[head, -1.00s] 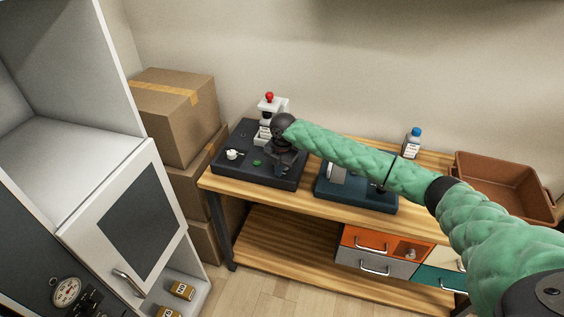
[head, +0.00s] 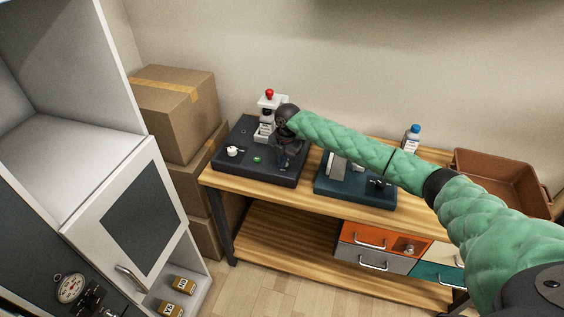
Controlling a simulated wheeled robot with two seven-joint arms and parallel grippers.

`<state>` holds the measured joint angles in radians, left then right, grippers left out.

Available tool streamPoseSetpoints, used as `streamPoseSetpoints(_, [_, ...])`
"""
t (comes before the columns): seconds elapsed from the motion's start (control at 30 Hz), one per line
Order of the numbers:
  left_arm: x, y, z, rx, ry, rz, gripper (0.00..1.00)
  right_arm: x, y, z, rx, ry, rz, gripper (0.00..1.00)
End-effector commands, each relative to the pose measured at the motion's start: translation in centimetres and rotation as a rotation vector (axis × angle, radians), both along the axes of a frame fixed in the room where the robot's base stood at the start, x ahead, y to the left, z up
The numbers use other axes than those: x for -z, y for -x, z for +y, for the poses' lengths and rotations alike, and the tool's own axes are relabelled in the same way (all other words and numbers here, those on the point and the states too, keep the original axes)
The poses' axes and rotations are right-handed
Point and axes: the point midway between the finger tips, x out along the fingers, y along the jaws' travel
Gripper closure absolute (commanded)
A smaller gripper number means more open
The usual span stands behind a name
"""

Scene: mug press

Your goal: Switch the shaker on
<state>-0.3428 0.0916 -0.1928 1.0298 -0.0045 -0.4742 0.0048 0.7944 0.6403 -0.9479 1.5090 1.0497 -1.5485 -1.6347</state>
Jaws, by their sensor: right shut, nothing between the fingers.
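A dark flat machine base (head: 228,167) stands on the left part of the wooden bench. It carries a green button (head: 257,160), a small white part (head: 233,151) and a white upright unit with a red knob (head: 269,94). A dark blue device (head: 350,194) with a grey upright part and a black knob (head: 380,183) stands to its right. Neither is labelled, so I cannot tell which is the shaker. My right gripper (head: 283,163) is shut and empty, pointing down over the right part of the dark base. Contact cannot be made out. My left gripper is out of view.
A blue-capped bottle (head: 412,138) stands behind my right arm, and a brown bin (head: 503,179) is at the bench's right. Drawers (head: 372,238) hang below. Stacked cardboard boxes (head: 175,112) and a white cabinet (head: 98,175) with an open door stand left.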

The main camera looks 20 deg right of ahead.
Motion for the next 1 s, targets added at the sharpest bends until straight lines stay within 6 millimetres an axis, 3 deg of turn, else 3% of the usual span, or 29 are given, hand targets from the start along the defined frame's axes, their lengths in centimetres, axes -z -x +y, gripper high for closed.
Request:
streamPoseSetpoints(0.6, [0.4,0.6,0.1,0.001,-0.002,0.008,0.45,-0.3,-0.7,-0.4,0.001,-0.087,0.127,1.0])
streamPoseSetpoints(1.0, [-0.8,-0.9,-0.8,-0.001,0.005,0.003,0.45,-0.7,-1.5,-1.0,-0.001,-0.127,0.188,1.0])
